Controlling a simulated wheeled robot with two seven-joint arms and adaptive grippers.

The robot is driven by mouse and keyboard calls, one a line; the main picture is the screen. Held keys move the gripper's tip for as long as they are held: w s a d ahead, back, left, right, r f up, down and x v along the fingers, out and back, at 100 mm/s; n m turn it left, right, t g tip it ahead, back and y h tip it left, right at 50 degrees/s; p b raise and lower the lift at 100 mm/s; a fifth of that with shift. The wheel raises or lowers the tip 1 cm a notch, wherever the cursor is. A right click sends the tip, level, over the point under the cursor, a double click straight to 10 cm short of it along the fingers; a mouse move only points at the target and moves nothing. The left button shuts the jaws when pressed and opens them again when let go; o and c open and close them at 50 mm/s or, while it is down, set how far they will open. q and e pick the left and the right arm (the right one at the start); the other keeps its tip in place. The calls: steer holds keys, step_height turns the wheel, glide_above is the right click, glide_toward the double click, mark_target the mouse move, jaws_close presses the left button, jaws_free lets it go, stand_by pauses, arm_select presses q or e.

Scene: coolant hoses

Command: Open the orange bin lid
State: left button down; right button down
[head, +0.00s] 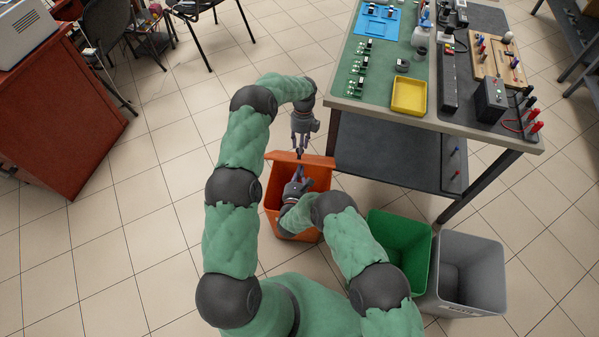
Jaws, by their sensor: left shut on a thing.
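The orange bin (272,222) stands on the floor at the front left corner of the workbench. Its orange lid (322,161) shows as a narrow strip along the bin's far edge, and the bin's inside is partly visible. My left gripper (299,153) points down at the lid's edge and is shut on it. My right gripper (299,174) is over the bin's opening, just nearer than the lid. Its fingers are small and partly overlapped, so I cannot tell whether they are open. My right forearm hides part of the bin.
A green bin (385,222) and a grey bin (490,259) stand to the right of the orange one. The workbench (425,122) with a yellow tray (409,96) and electronics is behind them. A brown cabinet (75,125) stands at left. Tiled floor between is clear.

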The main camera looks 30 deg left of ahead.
arm_select(q)
steer(key=shift+r, duration=0.1)
arm_select(e)
steer(key=shift+w+a+r+g, duration=0.25)
steer(key=shift+w+r+g, duration=0.05)
steer(key=shift+w+r, duration=0.4)
arm_select(q)
steer(key=shift+s, duration=0.1)
arm_select(e)
steer(key=shift+r, duration=0.15)
arm_select(q)
steer(key=c, duration=0.9)
jaws_free()
arm_select(e)
steer(key=shift+s, duration=0.1)
